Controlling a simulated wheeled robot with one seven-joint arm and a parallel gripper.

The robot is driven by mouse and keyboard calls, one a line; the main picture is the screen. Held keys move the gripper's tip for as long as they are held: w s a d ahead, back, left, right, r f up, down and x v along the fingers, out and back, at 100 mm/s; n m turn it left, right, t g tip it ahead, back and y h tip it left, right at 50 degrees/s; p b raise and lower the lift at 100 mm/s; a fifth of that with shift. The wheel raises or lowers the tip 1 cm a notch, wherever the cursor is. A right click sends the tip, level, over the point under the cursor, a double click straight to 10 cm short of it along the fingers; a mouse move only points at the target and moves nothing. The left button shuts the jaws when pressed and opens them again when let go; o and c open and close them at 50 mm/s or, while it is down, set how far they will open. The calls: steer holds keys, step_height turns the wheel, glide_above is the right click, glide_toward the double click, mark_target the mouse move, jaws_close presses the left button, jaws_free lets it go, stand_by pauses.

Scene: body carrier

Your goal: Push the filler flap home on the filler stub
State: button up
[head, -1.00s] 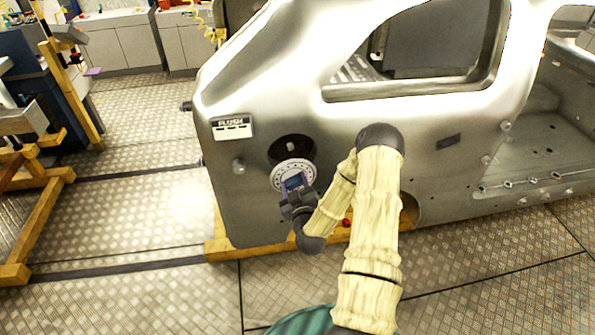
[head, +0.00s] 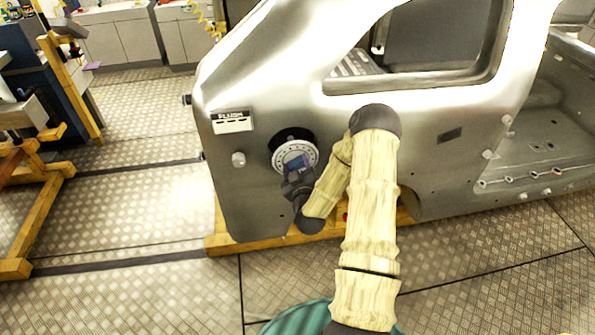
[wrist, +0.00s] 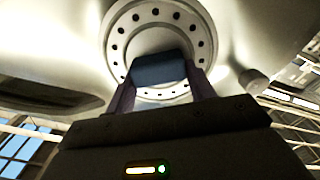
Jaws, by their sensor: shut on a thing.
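The filler flap (head: 307,150) is a pale round disc with a ring of dark holes, in front of the car body's side. It also shows in the wrist view (wrist: 195,38), face on. My gripper (head: 297,168) is shut on the dark blue block (wrist: 158,69) at the flap's middle. A dark round recess (head: 291,134) in the body panel shows as a rim above the flap. The flap covers most of it and hides the filler stub. I cannot tell whether the flap touches the stub.
The silver car body (head: 255,90) stands on a yellow wooden base (head: 225,245). A "FLUSH" label (head: 232,121) and a small round knob (head: 238,159) sit left of the recess. The floor (head: 120,220) to the left is clear up to a wooden stand (head: 45,210).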

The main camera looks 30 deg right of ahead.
mark_target(295, 159)
steer(key=shift+b+x, duration=0.3)
steer(key=shift+x, duration=1.1)
steer(key=shift+b+x, duration=0.75)
steer(key=shift+x, duration=0.85)
steer(key=o, duration=1.6)
steer(key=shift+c, duration=0.2)
steer(key=shift+s+a, duration=0.1)
steer(key=shift+s+f, duration=0.1)
steer(key=shift+s, duration=0.1)
steer(key=shift+s+a+f+b, duration=0.1)
steer(key=shift+s+a+b, duration=0.05)
steer(key=shift+s+b, duration=0.35)
steer(key=p+v, duration=0.2)
steer(key=v, duration=1.4)
steer(key=shift+r, duration=0.25)
